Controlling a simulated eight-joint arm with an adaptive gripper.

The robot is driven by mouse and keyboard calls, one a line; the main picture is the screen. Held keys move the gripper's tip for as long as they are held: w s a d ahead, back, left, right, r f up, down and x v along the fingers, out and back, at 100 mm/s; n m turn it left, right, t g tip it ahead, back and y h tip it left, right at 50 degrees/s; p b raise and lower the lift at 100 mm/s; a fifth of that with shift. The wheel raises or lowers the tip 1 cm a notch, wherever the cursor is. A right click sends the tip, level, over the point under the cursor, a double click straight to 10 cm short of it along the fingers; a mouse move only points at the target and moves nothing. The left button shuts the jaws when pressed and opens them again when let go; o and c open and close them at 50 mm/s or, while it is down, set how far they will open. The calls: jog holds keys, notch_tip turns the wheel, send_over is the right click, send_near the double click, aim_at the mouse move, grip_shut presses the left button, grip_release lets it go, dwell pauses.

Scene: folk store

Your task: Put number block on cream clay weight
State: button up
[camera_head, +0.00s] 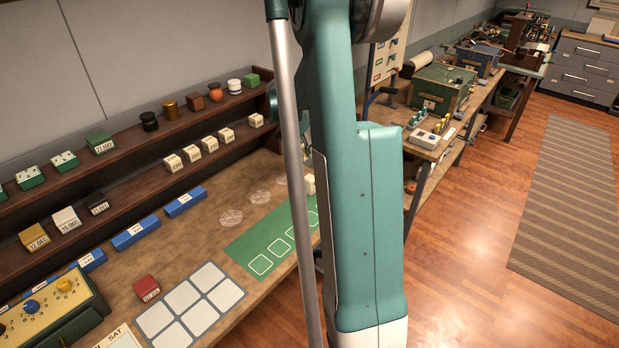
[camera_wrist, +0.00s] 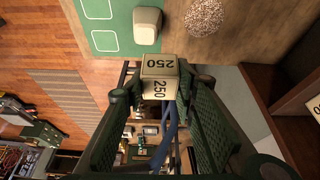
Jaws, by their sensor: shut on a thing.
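My gripper (camera_wrist: 158,88) is shut on a cream number block (camera_wrist: 159,66) marked 250, held between the two dark green fingers in the wrist view. The cream clay weight (camera_wrist: 147,25), a rounded plain block, lies just beyond the held block in that picture, at the edge of the green mat. A gap shows between the two, though their height difference is unclear. In the head view the clay weight (camera_head: 310,184) peeks out beside my arm. My arm hides the gripper and the held block there.
The green mat (camera_head: 243,247) has white outlined squares. Speckled round discs (camera_head: 231,217) lie behind it. More number blocks (camera_head: 191,153) stand on the wooden shelf (camera_head: 140,172). A red block (camera_head: 146,287) and a white grid of pads (camera_head: 208,275) are at the front.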

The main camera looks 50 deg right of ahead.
jog(key=shift+s+d+r, duration=0.1)
jog(key=shift+s+r, duration=0.3)
jog(key=shift+s, duration=0.35)
jog(key=shift+s+r, duration=0.35)
jog(key=shift+s, duration=0.4)
send_over(310, 177)
jog(key=shift+f, duration=3.15)
jog(key=shift+f+b, duration=0.3)
jog(key=shift+f, duration=1.6)
jog(key=shift+f, duration=0.15)
jog(key=o, duration=0.9)
